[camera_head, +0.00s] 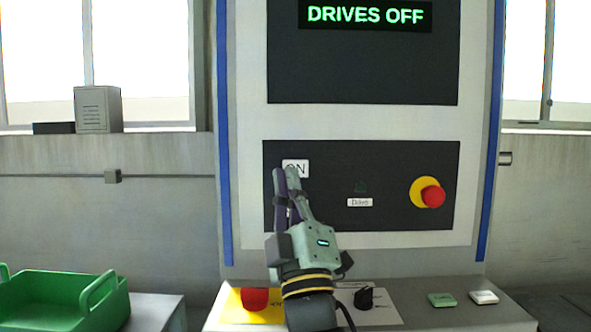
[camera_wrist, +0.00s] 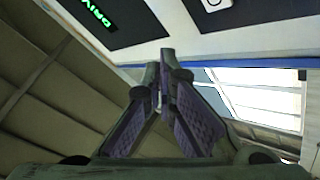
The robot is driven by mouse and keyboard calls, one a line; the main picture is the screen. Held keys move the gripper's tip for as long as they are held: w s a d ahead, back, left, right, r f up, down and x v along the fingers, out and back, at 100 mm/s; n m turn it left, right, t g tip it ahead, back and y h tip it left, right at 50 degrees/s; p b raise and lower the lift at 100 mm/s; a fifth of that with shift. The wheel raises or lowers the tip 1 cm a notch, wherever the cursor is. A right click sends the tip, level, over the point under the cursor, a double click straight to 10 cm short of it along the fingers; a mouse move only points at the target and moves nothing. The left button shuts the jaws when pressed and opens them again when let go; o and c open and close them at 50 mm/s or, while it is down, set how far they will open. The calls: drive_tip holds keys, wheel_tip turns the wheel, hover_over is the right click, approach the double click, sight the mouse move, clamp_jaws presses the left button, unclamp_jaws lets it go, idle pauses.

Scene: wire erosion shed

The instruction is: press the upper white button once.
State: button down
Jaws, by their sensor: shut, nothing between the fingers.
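The upper white button (camera_head: 301,164), marked "ON", is on the dark upright panel, left of centre. The fingers partly cover its lower left in the head view. A white button-like shape (camera_wrist: 213,4), probably the same one, is cut by the top edge of the wrist view. My gripper (camera_head: 285,172) is shut and empty, fingers pointing up at the panel. In the wrist view the fingertips (camera_wrist: 160,59) appear apart from the white shape. The display (camera_head: 365,15) reads "DRIVES OFF". A lower white button (camera_head: 483,297) is on the desk at the right.
A red emergency knob (camera_head: 432,196) on a yellow disc projects from the panel's right. A dark small square sits above a label (camera_head: 360,202). On the desk are a red knob (camera_head: 255,298), a black rotary knob (camera_head: 368,298) and a green button (camera_head: 441,299). A green crate (camera_head: 65,298) stands left.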

drive_tip(key=w, duration=0.8)
drive_tip(key=shift+w, duration=0.25)
idle(1.2)
drive_tip(key=shift+w, duration=0.25)
drive_tip(key=shift+w, duration=0.4)
idle(0.6)
idle(0.3)
drive_tip(key=shift+s, duration=0.8)
drive_tip(key=shift+s, duration=0.1)
drive_tip(key=shift+s+b, duration=0.4)
drive_tip(key=shift+s, duration=2)
